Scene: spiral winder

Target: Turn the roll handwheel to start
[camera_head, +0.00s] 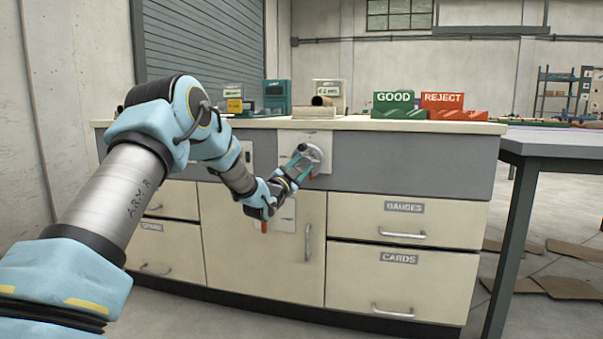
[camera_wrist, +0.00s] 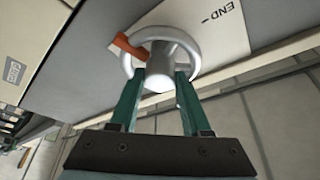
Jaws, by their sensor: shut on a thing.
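The roll handwheel is a pale round wheel (camera_head: 312,153) on a light plate on the grey upper front of the workbench. In the wrist view the handwheel (camera_wrist: 188,45) shows its rim, a round grey hub and an orange-red pointer or grip at its upper left. The plate (camera_wrist: 225,30) beside it reads "END". My gripper (camera_head: 304,162) is at the handwheel, and its two green fingers also show in the wrist view (camera_wrist: 158,85). The fingers sit on either side of the hub and are shut on it. The fingertips are partly hidden by the wheel.
The workbench (camera_head: 440,157) has drawers (camera_head: 404,222) and a cabinet door below the wheel. A grey table (camera_head: 560,145) stands at the right.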

